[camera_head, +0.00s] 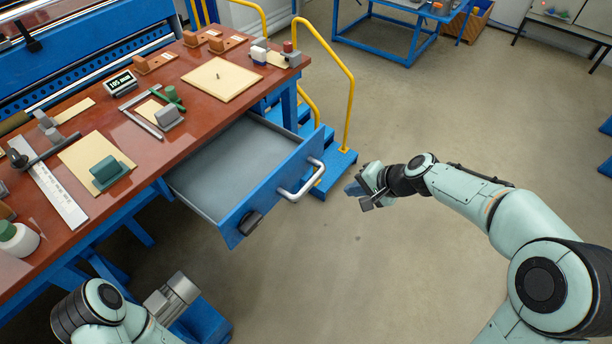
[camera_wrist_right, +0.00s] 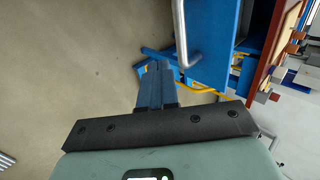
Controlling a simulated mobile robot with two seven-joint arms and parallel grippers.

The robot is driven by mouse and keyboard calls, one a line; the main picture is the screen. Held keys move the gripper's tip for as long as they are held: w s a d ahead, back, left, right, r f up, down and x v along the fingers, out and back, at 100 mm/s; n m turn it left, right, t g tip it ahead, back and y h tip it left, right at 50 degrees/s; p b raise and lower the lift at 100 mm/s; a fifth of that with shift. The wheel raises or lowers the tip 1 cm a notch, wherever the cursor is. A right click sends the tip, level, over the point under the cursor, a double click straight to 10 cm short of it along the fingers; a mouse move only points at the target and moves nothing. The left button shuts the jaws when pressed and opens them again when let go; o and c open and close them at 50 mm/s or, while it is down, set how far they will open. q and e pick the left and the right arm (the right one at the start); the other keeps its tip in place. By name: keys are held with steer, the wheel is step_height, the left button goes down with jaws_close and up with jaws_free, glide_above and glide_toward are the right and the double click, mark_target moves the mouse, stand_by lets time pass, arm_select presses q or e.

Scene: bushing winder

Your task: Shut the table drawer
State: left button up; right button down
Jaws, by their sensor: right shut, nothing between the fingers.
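The table drawer (camera_head: 262,190) is pulled out from under the red-brown table. Its front is blue, its inside grey and empty. A silver bar handle (camera_head: 303,182) and a black fitting (camera_head: 249,223) are on its front. My right gripper (camera_head: 352,188) is to the right of the handle, apart from it, with fingers shut and empty. In the right wrist view the shut fingers (camera_wrist_right: 157,72) point toward the drawer side, with the handle (camera_wrist_right: 184,35) and blue drawer front (camera_wrist_right: 212,50) close by. My left arm shows at the bottom left; its fingers are not seen.
The red-brown table (camera_head: 200,130) carries tools, blocks and boards. Blue steps (camera_head: 335,170) with yellow rails (camera_head: 350,85) stand just behind the drawer. A blue table (camera_head: 392,35) is farther back. The floor right of the drawer is clear.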

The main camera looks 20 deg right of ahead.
steer(key=w+a+r+x, duration=0.1)
steer(key=r+x, duration=0.1)
steer(key=x, duration=1)
steer(key=shift+w+a+f+p, duration=0.25)
steer(key=shift+w+a+p, duration=0.15)
steer(key=shift+a, duration=0.1)
